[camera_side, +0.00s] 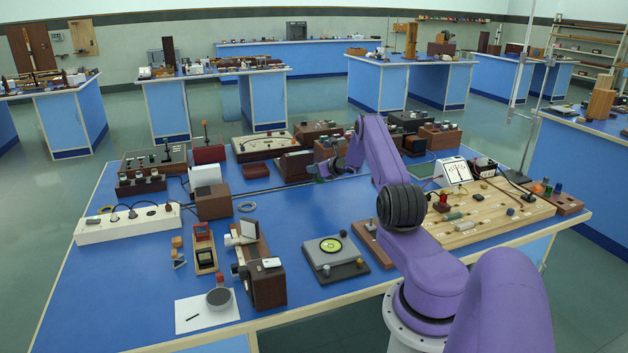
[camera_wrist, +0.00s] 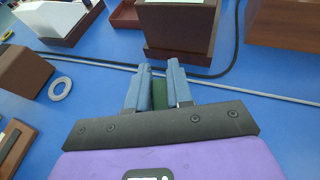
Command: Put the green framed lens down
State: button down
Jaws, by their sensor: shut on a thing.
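The green framed lens (camera_wrist: 159,96) shows in the wrist view as a dark green strip between the two blue-grey fingers of my gripper (camera_wrist: 158,72). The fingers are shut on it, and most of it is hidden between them. In the side view my gripper (camera_side: 322,172) is over the middle back part of the blue bench, small and partly behind my own arm. The lens is too small there to make out clearly. I cannot tell whether its lower edge touches the bench.
A thin grey rod (camera_wrist: 270,94) and a black cable run across the bench just beyond the fingers. A brown box (camera_wrist: 180,48) stands close ahead. A grey ring (camera_wrist: 60,88) lies to the left, beside a brown block (camera_wrist: 22,72). The bench's middle front (camera_side: 310,215) has bare blue room.

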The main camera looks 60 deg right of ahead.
jog(key=shift+w+d+f, duration=0.35)
jog(key=shift+d+f, duration=0.05)
jog(key=shift+f, duration=0.3)
jog(key=shift+w+d+f, duration=0.35)
jog(key=shift+d+f, duration=0.05)
jog(key=shift+f, duration=1.6)
jog(key=shift+f, duration=0.15)
jog(key=c, duration=1)
grip_release()
